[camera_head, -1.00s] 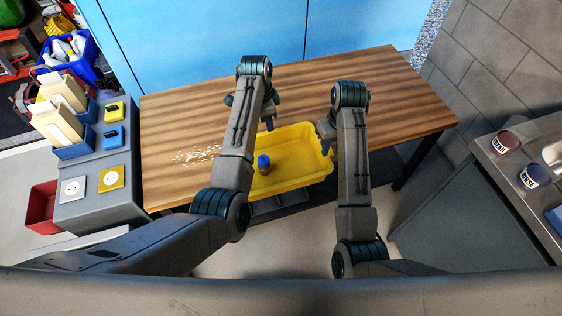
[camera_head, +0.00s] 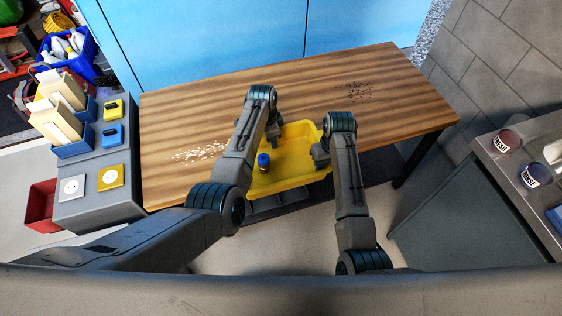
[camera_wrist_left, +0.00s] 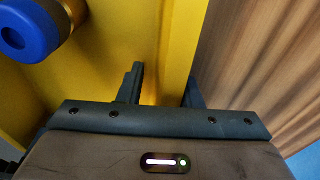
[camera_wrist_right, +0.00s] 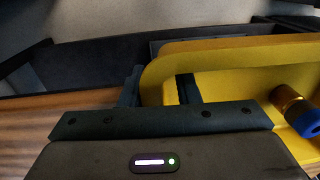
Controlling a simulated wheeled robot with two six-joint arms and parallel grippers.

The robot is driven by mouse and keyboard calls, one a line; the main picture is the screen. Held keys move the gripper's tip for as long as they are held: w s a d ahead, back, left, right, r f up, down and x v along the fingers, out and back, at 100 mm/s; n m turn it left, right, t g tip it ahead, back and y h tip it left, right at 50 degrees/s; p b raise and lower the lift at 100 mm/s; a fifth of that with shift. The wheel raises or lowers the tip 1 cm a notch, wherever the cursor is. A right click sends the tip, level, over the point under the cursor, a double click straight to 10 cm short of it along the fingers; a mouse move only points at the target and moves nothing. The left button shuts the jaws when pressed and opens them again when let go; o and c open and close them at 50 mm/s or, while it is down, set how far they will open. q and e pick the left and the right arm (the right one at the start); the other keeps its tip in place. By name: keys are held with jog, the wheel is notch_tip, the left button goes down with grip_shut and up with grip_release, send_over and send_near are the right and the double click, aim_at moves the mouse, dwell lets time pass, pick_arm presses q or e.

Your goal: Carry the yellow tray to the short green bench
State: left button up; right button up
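The yellow tray (camera_head: 292,178) sits at the near edge of the wooden table, with a blue-capped container (camera_head: 263,162) inside it. My left gripper (camera_head: 273,133) is at the tray's far-left side. In the left wrist view its fingers (camera_wrist_left: 162,90) stand apart on either side of the tray wall (camera_wrist_left: 180,45). My right gripper (camera_head: 320,157) is at the tray's right side. In the right wrist view its fingers (camera_wrist_right: 158,90) are apart, with the tray wall (camera_wrist_right: 155,85) between them. I see no bench that is clearly green.
The wooden table (camera_head: 210,110) carries pale crumbs (camera_head: 200,152) and a patch of dark bits (camera_head: 355,90). A grey cabinet (camera_head: 100,210) with small boxes stands at left. A dark-sided counter (camera_head: 450,215) with two round tins stands at right. A red bin (camera_head: 42,205) is on the floor.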

pick_arm(q)
jog(key=shift+c, duration=0.2)
pick_arm(e)
jog(key=shift+c, duration=0.2)
pick_arm(q)
grip_shut()
pick_arm(e)
grip_shut()
pick_arm(q)
jog(key=shift+r, duration=0.15)
pick_arm(e)
jog(key=shift+r, duration=0.2)
